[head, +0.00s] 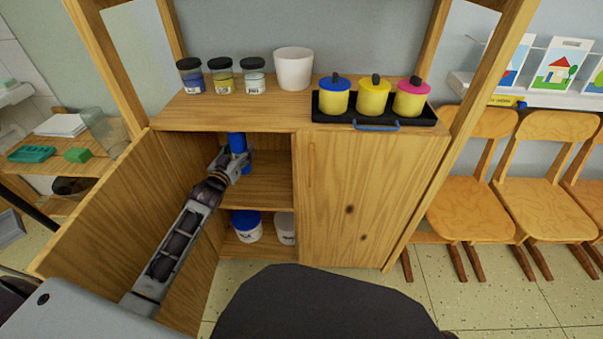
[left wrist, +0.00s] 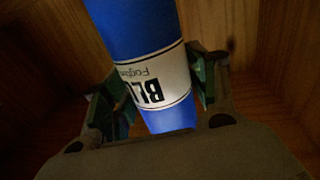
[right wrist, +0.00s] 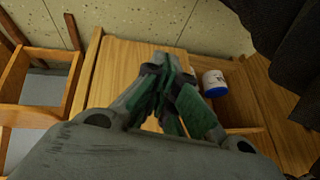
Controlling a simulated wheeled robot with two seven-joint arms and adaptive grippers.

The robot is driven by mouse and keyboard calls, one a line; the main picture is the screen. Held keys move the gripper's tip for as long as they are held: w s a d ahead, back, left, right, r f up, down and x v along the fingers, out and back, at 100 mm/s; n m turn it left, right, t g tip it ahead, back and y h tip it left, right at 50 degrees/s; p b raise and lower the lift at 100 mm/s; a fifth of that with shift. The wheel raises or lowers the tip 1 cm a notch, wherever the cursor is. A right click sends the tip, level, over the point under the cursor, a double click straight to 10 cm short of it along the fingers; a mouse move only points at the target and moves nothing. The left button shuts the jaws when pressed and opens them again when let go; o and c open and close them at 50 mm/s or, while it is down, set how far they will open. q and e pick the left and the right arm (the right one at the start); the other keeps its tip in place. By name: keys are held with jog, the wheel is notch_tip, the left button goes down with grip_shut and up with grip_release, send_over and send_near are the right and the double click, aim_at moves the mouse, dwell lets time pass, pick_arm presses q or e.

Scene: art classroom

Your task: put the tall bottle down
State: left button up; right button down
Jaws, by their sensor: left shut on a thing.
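The tall bottle (head: 237,145) is blue. In the left wrist view the bottle (left wrist: 140,35) shows a white label with black letters. My left gripper (head: 238,163) is shut on it, with one finger on each side. The bottle is inside the open left half of the wooden cabinet, over the upper shelf (head: 265,190). The gripper and arm hide its lower part in the head view, so I cannot tell whether its base touches the shelf. My right gripper (right wrist: 165,85) shows in the right wrist view with its fingers close together and nothing seen between them.
The open cabinet door (head: 110,215) stands left of my left arm. Below the shelf are a blue-lidded tub (head: 246,226) and a white tub (head: 285,228). Paint jars (head: 222,76), a white pot (head: 293,68) and a black tray (head: 425,116) with yellow pots stand on top. Chairs (head: 480,195) stand right.

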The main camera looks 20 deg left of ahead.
aim_at(245, 169)
pick_arm(q)
jog(key=shift+w+r, duration=0.15)
jog(key=shift+w, duration=0.2)
pick_arm(e)
jog(key=shift+w, duration=0.35)
